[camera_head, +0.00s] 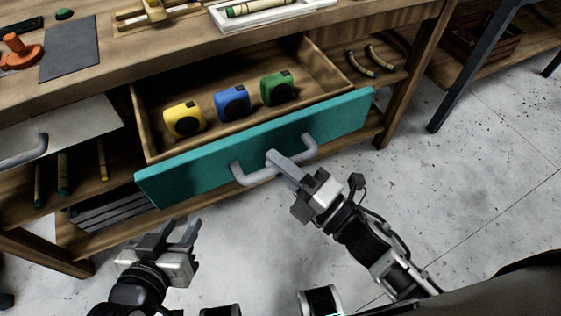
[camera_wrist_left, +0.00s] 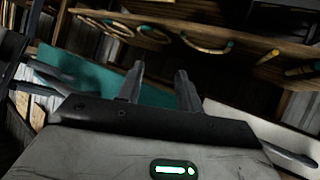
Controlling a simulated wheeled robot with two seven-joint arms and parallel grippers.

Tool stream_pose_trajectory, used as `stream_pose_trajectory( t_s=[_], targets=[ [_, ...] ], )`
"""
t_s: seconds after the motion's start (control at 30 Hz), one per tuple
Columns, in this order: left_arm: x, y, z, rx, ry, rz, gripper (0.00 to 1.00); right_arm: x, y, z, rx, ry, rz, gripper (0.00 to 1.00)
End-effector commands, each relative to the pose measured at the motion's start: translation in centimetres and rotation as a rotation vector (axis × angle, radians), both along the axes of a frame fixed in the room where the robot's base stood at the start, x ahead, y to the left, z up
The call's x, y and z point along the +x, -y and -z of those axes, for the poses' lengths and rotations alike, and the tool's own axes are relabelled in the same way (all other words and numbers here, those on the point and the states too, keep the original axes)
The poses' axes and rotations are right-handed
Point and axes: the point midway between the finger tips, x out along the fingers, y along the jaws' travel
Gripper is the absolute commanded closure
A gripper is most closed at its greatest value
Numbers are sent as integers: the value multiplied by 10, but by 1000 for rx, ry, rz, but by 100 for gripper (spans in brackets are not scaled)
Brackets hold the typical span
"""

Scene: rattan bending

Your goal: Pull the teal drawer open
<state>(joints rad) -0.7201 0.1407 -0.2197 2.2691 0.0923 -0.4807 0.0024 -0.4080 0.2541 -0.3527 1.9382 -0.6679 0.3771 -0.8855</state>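The teal drawer (camera_head: 340,118) is pulled out from the wooden workbench, and its inside shows. A yellow (camera_head: 184,119), a blue (camera_head: 232,103) and a green tape measure (camera_head: 277,88) stand in it. My right gripper (camera_head: 274,157) has its fingers close together across the middle of the drawer's grey bar handle (camera_head: 243,178), seemingly closed on it. My left gripper (camera_head: 181,224) is open and empty, below and in front of the drawer's left end. In the left wrist view its two fingers (camera_wrist_left: 160,72) are apart, with the teal front (camera_wrist_left: 100,77) behind them.
A white drawer front with a grey handle (camera_head: 28,150) is at the left. The benchtop holds an orange tool (camera_head: 20,52), a dark mat (camera_head: 68,52) and a white tray (camera_head: 262,17). Curved pieces (camera_head: 361,65) lie on a shelf at the right. The floor in front is clear.

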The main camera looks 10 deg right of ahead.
Motion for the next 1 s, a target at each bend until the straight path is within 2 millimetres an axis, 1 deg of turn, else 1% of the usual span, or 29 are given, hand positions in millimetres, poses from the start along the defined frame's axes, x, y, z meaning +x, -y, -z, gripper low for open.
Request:
stream_pose_trajectory(
  t_s=[0.5,0.63,0.77,1.0],
  targets=[
    [0,0,-2,1,4,3,64,0,0,0,0,-1,0,62],
    [0,0,-1,1,4,3,64,-6,4,3,0,-4,0,62],
    [0,0,1,1,5,3,64,-22,17,7,0,-6,1,62],
    [1,0,1,1,18,4,64,-67,53,17,-2,-7,2,62]
  ],
)
